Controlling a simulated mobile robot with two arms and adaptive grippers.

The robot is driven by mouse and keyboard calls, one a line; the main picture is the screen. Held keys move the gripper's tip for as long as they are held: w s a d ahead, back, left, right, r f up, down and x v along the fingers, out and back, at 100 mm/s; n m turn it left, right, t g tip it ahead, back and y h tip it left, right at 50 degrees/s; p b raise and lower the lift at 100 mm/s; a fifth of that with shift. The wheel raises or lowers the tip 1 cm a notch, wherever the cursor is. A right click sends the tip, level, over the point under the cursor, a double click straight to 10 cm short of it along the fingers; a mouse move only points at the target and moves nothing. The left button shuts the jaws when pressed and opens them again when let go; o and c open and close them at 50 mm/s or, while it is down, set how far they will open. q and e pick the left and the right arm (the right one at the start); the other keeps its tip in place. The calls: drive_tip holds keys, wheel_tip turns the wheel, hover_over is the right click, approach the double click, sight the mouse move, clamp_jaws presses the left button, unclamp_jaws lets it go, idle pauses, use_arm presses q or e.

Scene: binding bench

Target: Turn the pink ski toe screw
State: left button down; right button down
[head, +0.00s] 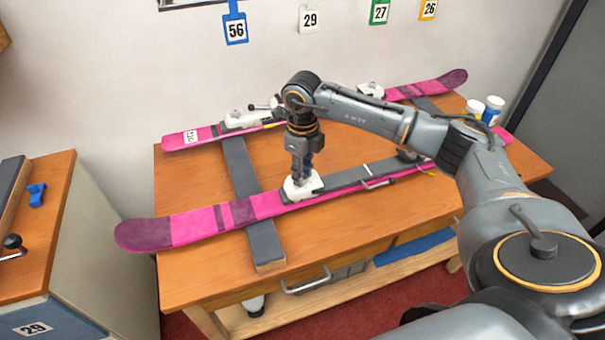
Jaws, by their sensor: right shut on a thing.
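Two pink skis lie across dark rests on the wooden bench. The near pink ski (195,222) has a white toe binding (311,187) near the bench's middle. My right gripper (302,180) points straight down at this toe binding and is shut at its top. Its fingertips hide the toe screw, so I cannot see what exactly they hold. The far pink ski (207,136) lies behind, with its own white toe binding (240,119) left of my wrist. My left gripper is out of view.
The wooden bench (335,228) has clear top in front of the near ski. Numbered tags (235,28) hang on the wall.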

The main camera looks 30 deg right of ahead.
idle(0.5)
drive_tip(key=c, duration=1.1)
unclamp_jaws()
wheel_tip(320, 180, up, 12)
drive_tip(key=shift+r, duration=0.1)
